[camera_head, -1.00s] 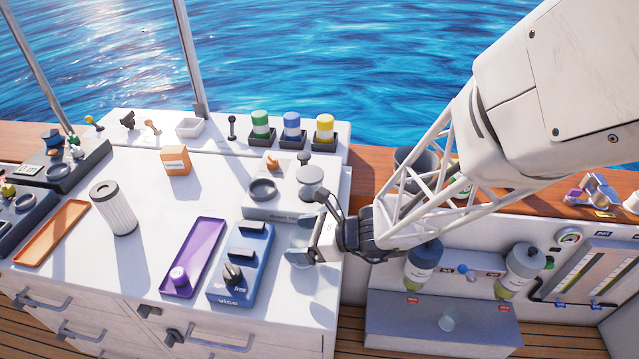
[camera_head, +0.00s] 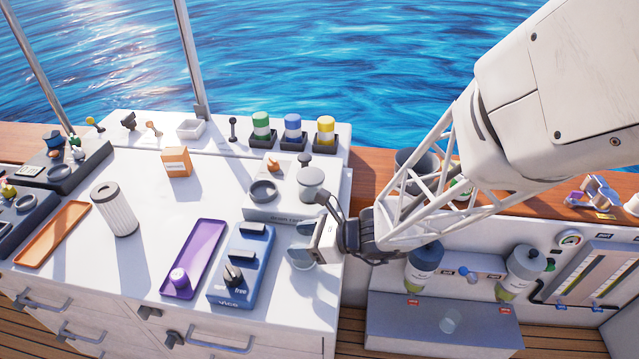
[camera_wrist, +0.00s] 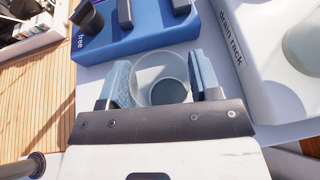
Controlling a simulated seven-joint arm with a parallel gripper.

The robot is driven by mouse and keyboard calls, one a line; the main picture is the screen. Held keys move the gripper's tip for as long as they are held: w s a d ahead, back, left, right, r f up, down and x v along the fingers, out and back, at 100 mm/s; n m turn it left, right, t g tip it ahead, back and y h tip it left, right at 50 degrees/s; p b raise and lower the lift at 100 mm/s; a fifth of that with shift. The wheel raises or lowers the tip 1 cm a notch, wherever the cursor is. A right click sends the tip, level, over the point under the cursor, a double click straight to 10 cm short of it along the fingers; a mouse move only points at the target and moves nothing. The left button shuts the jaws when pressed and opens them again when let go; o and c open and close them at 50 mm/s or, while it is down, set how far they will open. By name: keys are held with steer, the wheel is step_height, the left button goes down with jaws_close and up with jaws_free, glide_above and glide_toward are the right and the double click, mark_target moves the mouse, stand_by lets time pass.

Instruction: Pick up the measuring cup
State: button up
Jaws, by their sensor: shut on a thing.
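A clear round cup (camera_wrist: 160,78), which looks like the measuring cup, is between the two blue fingers of my gripper (camera_wrist: 163,85) in the wrist view. The fingers press on it from both sides. In the head view my gripper (camera_head: 303,243) is low at the right end of the white counter, just right of the blue vice block. The cup is hard to make out there. I cannot tell whether its base touches the counter.
The blue vice block (camera_head: 241,265) stands close to the left, and the drain rack (camera_head: 272,211) is just behind. A purple tray (camera_head: 207,240) lies further left. Another clear cup-like thing (camera_head: 450,321) is on the grey box at lower right.

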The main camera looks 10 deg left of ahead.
steer(key=shift+r, duration=0.15)
steer(key=shift+r, duration=0.85)
steer(key=shift+s+d+r, duration=0.15)
steer(key=shift+s+r, duration=0.1)
steer(key=shift+r, duration=0.6)
steer(key=s+d+r, duration=0.1)
steer(key=s+d, duration=0.7)
steer(key=s, duration=0.5)
steer(key=shift+d+r, duration=0.15)
steer(key=shift+d, duration=0.1)
steer(key=shift+w, duration=0.2)
